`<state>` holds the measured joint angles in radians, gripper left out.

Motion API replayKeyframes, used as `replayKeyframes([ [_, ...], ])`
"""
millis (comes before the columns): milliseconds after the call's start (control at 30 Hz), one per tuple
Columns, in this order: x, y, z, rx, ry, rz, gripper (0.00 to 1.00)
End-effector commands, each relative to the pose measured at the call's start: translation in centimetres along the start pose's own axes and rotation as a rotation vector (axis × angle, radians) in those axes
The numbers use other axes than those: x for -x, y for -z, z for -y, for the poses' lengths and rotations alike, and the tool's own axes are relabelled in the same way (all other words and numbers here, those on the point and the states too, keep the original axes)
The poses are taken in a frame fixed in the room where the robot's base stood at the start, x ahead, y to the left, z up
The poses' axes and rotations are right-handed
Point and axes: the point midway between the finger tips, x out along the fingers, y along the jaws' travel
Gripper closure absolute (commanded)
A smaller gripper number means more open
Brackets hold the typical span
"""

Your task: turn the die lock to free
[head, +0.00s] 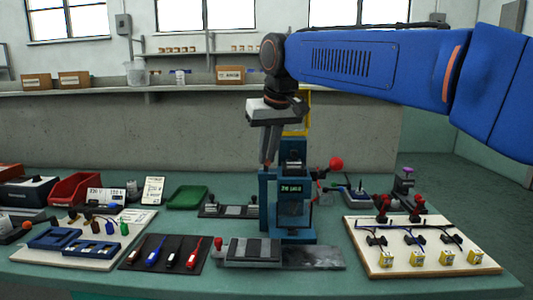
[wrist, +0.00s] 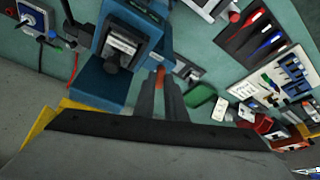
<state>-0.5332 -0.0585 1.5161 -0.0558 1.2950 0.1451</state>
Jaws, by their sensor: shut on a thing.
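The blue press (head: 270,205) stands at the middle of the bench, with a small label (head: 291,188) on its front that is too small to read surely. My gripper (head: 268,164) points down at the left side of the press's upper part. In the wrist view my gripper (wrist: 160,92) is shut on a small orange-red piece (wrist: 160,72) beside the blue press (wrist: 107,80). The piece looks like the die lock's handle, but its lower part is hidden by the fingers and I cannot read its position.
A lever with a red ball (head: 336,163) sticks out right of the press. A white board with yellow blocks (head: 423,262) lies at right. A dark mat with screwdrivers (head: 164,252), a green tray (head: 187,198) and a red bin (head: 75,189) lie at left.

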Motion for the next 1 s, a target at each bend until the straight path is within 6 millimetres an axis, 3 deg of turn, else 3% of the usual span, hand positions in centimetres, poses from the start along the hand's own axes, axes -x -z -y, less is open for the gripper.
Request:
replayKeyframes([
  [600, -0.09, 0.20, -0.70, 0.504, 0.210, 0.000, 1.00],
  [1000, -0.09, 0.28, -0.80, 0.677, 0.281, 0.000, 1.00],
])
